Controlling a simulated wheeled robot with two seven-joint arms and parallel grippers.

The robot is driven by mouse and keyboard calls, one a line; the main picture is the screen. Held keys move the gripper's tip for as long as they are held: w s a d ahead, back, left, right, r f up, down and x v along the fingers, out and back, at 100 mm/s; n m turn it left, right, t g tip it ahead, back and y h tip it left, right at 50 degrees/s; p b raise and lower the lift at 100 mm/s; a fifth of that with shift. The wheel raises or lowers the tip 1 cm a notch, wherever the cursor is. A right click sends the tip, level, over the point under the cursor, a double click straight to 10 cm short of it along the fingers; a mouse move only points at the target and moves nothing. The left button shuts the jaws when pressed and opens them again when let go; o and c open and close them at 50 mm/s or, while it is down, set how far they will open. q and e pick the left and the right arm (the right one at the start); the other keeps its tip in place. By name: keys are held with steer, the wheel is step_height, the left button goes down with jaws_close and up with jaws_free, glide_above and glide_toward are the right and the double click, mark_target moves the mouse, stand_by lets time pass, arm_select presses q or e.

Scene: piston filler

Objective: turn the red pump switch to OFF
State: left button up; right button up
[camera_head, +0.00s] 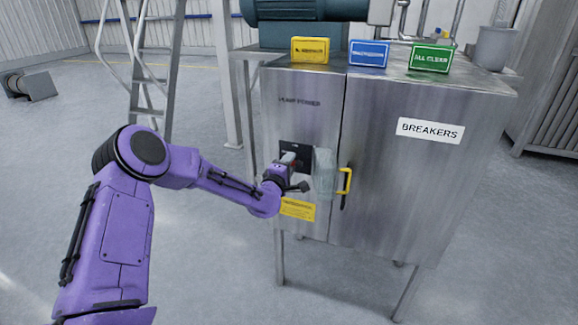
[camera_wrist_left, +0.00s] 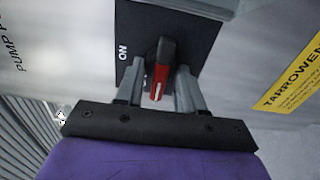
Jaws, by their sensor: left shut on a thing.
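The red pump switch (camera_wrist_left: 158,80) is a red and black handle with a white line, on a black plate (camera_wrist_left: 122,50) marked ON. In the left wrist view the white line runs toward the bottom of the picture, and ON is left of the handle; no OFF mark shows. My left gripper (camera_wrist_left: 158,92) has a finger on each side of the handle and is shut on it. In the head view the left gripper (camera_head: 290,176) is at the plate (camera_head: 295,153) on the cabinet's left door, hiding part of the switch. My right gripper is out of view.
A clear cover (camera_head: 324,172) stands out just right of the switch. A yellow door handle (camera_head: 346,181) is beyond it. A yellow label (camera_head: 298,209) is below. The steel cabinet (camera_head: 400,190) carries yellow, blue and green signs on top. Floor to the left is open.

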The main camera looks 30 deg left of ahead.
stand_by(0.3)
arm_select(q)
steer(key=o, duration=1)
steer(key=v, duration=1)
steer(key=shift+s, duration=0.3)
